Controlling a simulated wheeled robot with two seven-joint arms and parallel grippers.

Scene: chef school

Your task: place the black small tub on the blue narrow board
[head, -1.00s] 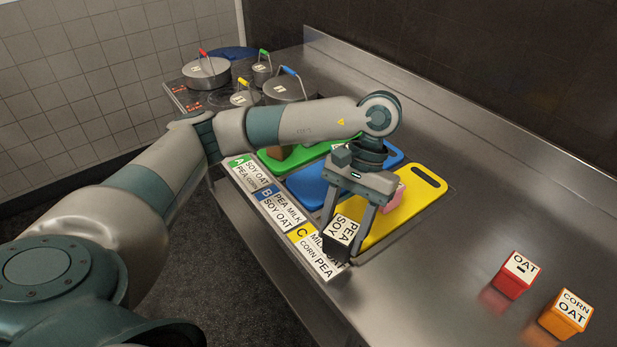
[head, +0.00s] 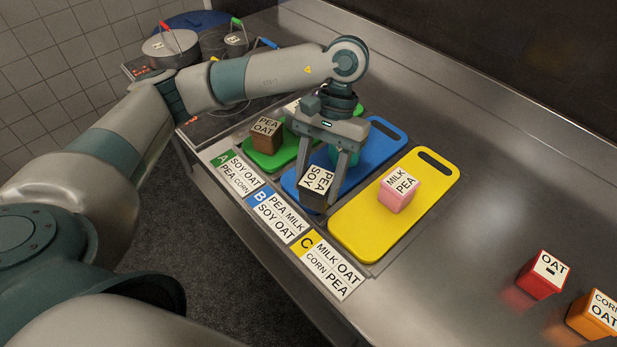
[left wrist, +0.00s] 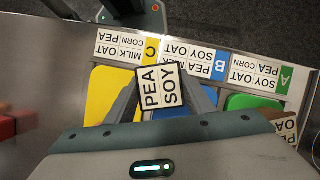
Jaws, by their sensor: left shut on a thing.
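The black small tub (head: 314,196) has a white top marked PEA and SOY. My left gripper (head: 318,186) is shut on it, with one finger on each side. In the head view, the tub shows over the front end of the blue narrow board (head: 380,152); I cannot tell whether it touches the board. In the left wrist view, the tub (left wrist: 162,90) covers part of the blue board (left wrist: 202,90). A teal thing (head: 347,158) shows behind the fingers on the blue board, partly hidden. My right gripper is not in view.
The yellow board (head: 352,232) on the right holds a pink tub (head: 396,203). The green board (head: 272,160) on the left holds a brown tub (head: 266,143). Label cards (head: 280,217) line the front edge. Red (head: 538,283) and orange (head: 590,318) tubs stand at right. Pots stand behind.

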